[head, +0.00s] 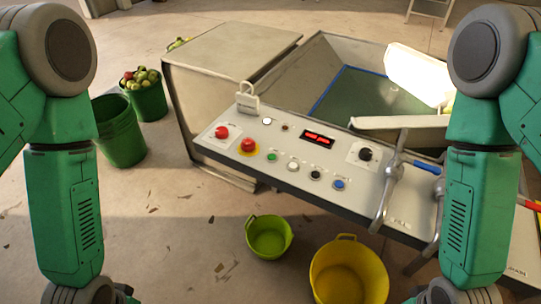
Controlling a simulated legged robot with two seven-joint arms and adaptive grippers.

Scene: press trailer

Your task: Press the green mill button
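A small green button (272,156) sits in the lower row of a pale control panel (210,150), just right of a red mushroom button on a yellow base (249,146). White (293,166), black (315,174) and blue (338,183) buttons follow to its right. The label by the green button is too small to read. Both my arms hang at the sides of the head view, and their grippers lie below the frame, out of sight. Nothing covers the green button.
Another red button (222,132), a red display (318,139) and a black knob (365,153) are on the panel. Metal levers (389,185) stand at its right. A green tub (269,237) and a yellow tub (348,272) stand on the floor in front.

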